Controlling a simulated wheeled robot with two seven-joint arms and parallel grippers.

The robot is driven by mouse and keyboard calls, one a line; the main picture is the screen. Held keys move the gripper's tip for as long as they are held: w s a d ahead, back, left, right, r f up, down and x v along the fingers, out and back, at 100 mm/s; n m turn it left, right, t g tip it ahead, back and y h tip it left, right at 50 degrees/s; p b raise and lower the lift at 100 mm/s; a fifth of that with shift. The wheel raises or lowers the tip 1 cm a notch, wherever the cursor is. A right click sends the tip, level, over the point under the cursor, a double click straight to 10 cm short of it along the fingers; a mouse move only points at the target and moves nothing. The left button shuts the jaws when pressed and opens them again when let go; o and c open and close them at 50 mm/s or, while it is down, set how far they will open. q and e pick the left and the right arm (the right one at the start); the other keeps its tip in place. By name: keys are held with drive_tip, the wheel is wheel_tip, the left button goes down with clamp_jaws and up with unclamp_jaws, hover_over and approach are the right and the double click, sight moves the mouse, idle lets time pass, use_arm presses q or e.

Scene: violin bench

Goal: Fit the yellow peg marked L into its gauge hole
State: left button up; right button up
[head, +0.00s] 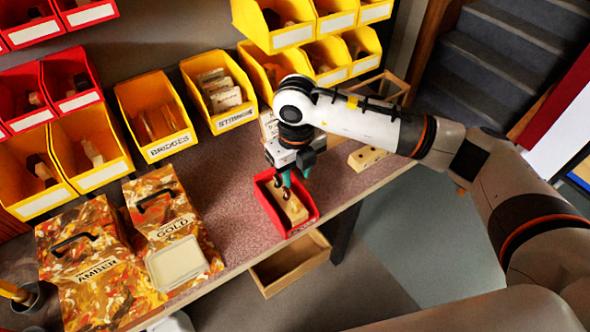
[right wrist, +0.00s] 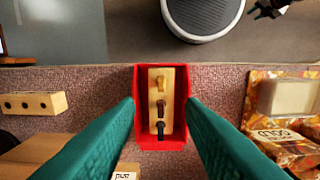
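A pale wooden block (right wrist: 153,100) lies in a small red tray (head: 268,208) at the bench's front edge. In the right wrist view a yellow peg (right wrist: 160,82), a brown peg (right wrist: 160,107) and a black peg (right wrist: 160,129) stand in a row on it. No mark is readable on the yellow peg. My right gripper (head: 290,186) is over the tray, its teal fingers apart and empty in the right wrist view, with the tray between them. A wooden block with dark holes (head: 367,157) lies to the right; it also shows in the right wrist view (right wrist: 32,103).
Yellow bins labelled BRIDGES (head: 165,146) and STRINGING (head: 235,119) stand at the back. Patterned cases labelled AMBER (head: 97,271) and GOLD (head: 170,226) stand left. An open drawer (head: 290,262) is below the tray. Some bare bench lies between tray and holed block.

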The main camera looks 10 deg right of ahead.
sight(296, 202)
wheel_tip(296, 202, down, 12)
drive_tip(key=p, duration=0.2)
drive_tip(key=shift+r+p, duration=0.1)
drive_tip(key=shift+p, duration=0.3)
drive_tip(key=c, duration=0.7)
clamp_jaws()
